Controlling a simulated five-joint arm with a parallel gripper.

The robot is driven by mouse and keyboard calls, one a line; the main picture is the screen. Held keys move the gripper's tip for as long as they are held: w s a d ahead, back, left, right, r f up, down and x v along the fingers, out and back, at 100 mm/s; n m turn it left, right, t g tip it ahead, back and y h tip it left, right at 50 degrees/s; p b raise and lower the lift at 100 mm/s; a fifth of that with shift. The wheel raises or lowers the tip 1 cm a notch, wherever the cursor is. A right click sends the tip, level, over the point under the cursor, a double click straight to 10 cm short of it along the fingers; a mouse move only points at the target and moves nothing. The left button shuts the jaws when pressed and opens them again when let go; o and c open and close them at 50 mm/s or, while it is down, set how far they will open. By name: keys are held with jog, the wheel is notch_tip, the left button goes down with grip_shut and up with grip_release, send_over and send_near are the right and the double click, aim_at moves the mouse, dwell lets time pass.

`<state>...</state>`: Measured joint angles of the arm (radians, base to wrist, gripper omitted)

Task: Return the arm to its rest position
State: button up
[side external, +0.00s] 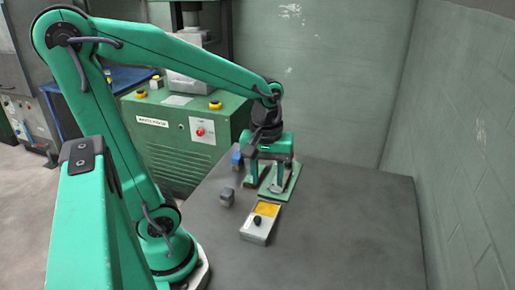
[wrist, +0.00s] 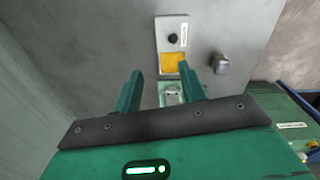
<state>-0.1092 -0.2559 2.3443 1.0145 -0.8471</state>
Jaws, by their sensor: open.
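My gripper (side external: 268,172) is at the end of the green arm, low over the far part of the grey table. It points down and its two green fingers are apart. In the wrist view my gripper (wrist: 161,84) shows both fingers spread with nothing held between them. A green plate (side external: 282,186) lies under and beside the fingers on the table. It shows in the wrist view (wrist: 171,90) between the fingers, partly hidden. I cannot tell whether the fingertips touch it.
A box with a yellow panel and black knob (side external: 260,221) lies in front of the plate. A small grey block (side external: 228,197) and a blue block (side external: 236,158) are nearby. A green machine (side external: 185,135) stands behind, left. The table's right side (side external: 360,230) is clear before the wall.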

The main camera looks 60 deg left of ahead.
jog(key=s+d+r+m+t, duration=0.2)
jog(key=r+m+t, duration=0.3)
jog(key=m, duration=0.6)
jog(key=shift+s+d+r, duration=0.4)
jog(key=shift+s+r, duration=0.3)
jog(key=shift+r, duration=0.15)
